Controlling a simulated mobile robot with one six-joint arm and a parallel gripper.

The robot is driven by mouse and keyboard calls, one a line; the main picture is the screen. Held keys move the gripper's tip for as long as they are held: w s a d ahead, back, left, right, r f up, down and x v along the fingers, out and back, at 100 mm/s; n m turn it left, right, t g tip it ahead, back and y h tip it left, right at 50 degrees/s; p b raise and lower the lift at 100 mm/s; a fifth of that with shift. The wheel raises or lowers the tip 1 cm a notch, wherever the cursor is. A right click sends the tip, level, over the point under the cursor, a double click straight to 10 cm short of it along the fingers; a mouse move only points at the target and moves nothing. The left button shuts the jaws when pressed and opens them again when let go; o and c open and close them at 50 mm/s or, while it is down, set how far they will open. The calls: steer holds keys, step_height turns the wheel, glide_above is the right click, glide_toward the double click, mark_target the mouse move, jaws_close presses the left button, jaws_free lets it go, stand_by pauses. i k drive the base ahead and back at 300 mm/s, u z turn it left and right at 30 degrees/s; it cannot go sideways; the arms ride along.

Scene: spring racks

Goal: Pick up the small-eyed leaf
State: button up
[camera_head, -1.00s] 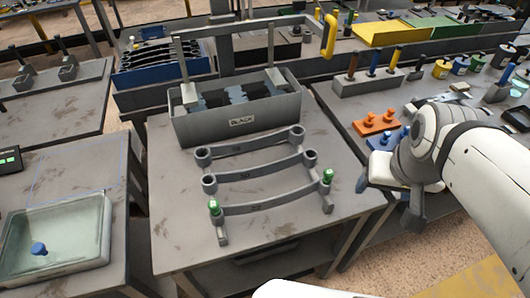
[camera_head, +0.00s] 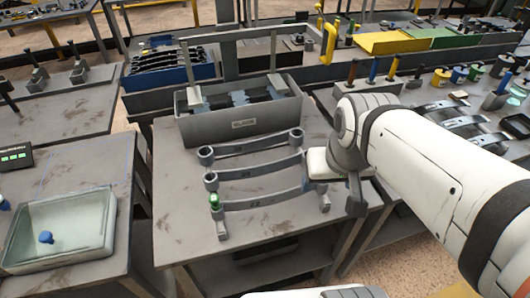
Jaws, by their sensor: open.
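Three curved grey leaves lie in a row on a low stand on the middle table: a back leaf (camera_head: 250,146), a middle leaf (camera_head: 256,171) and a front leaf (camera_head: 262,199). The back and middle leaves show wide round eyes at their left ends. The front leaf's left eye is narrower and has a green pin (camera_head: 214,201) in it. My gripper (camera_head: 338,188) is open at the right ends of the middle and front leaves and partly hides them. I see no leaf held, and its contact with the front leaf cannot be told.
A grey labelled bin (camera_head: 240,122) with dark parts stands behind the leaves. The right table holds tools and spools. The middle table's front left is clear.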

mark_target(236, 205)
steer(key=z, duration=1.35)
steer(key=k, duration=1.35)
steer(key=u, duration=0.55)
steer(key=i, duration=1)
steer(key=u, duration=0.05)
